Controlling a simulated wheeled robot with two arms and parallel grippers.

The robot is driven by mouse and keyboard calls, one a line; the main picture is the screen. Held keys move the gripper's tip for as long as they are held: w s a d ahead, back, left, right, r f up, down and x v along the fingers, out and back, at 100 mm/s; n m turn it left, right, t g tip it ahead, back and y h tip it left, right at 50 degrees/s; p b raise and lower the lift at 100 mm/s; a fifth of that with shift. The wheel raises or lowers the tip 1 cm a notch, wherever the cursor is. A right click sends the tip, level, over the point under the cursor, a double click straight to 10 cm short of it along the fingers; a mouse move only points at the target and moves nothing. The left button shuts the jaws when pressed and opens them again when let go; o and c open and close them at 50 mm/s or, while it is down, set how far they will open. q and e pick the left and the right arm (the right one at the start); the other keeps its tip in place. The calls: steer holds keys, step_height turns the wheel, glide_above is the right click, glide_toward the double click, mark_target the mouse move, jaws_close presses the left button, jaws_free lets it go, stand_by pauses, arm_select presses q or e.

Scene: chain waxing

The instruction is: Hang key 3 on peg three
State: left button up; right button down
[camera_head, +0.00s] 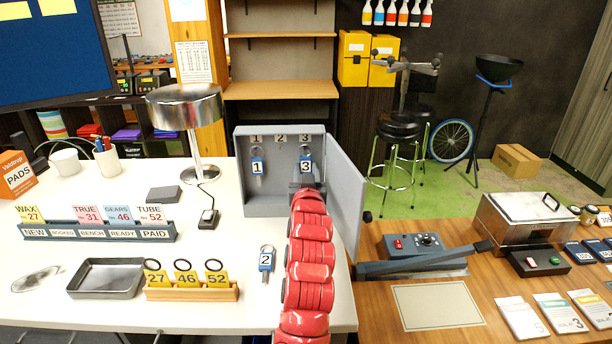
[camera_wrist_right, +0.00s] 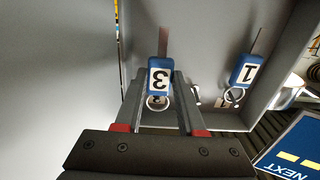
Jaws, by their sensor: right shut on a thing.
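Key 3 (camera_head: 305,168), with a blue tag and a white number label, is upright inside the grey key cabinet (camera_head: 262,202), in front of the "3" position. My right gripper (camera_head: 304,184), on the red arm, reaches into the cabinet and is shut on it. In the right wrist view the tag of key 3 (camera_wrist_right: 159,80) sits between the fingers of my right gripper (camera_wrist_right: 161,84). Its ring is close to the peg three label; I cannot tell whether the ring is around the peg. My left gripper is not in view.
Key 1 (camera_head: 257,166) hangs under label 1. The middle position, label 2 (camera_head: 280,139), is empty. Key 2 (camera_head: 266,260) lies on the white table left of my arm. The open cabinet door (camera_head: 346,195) stands close on the arm's right. A lamp (camera_head: 187,108) stands left.

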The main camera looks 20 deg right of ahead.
steer(key=shift+w, duration=0.25)
steer(key=shift+w+d+f+b, duration=0.25)
steer(key=shift+w+f+b, duration=0.35)
steer(key=shift+b, duration=0.4)
steer(key=c, duration=0.9)
jaws_free()
steer(key=o, duration=0.6)
steer(key=shift+c, duration=0.2)
steer(key=o, duration=0.3)
steer(key=shift+w+a, duration=0.1)
steer(key=shift+o, duration=0.2)
steer(key=shift+r, duration=0.1)
